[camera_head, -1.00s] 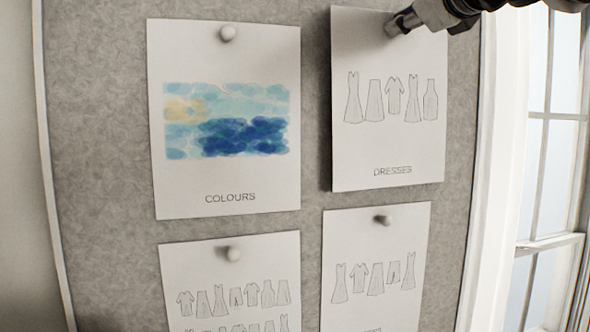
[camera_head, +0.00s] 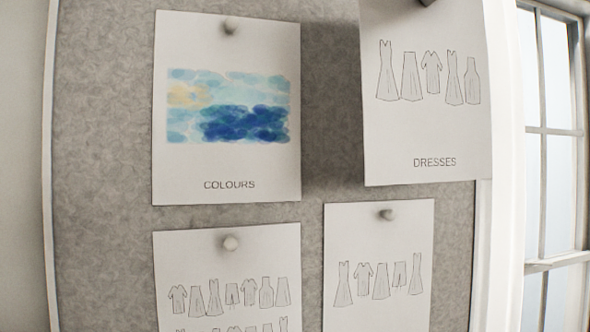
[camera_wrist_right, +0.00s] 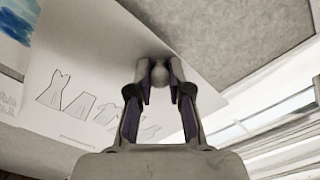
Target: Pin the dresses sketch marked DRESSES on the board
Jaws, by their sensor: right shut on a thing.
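The dresses sketch (camera_head: 430,125), a white sheet marked DRESSES with a row of drawn garments, hangs at the upper right of the head view. It stands off the grey board (camera_head: 335,100) and casts a wide shadow on it. The sheet's top is cut off by the frame. In the right wrist view the sketch (camera_wrist_right: 85,70) lies beyond my right gripper (camera_wrist_right: 166,84). That gripper is shut on a round pale pin (camera_wrist_right: 159,75) at the sheet. My left gripper is in neither view.
The colours sheet (camera_head: 228,170) is pinned at the upper left of the board. Two more garment sheets, lower left (camera_head: 228,262) and lower right (camera_head: 380,245), are pinned below. A white frame (camera_head: 497,230) and a window (camera_head: 560,130) are at the right.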

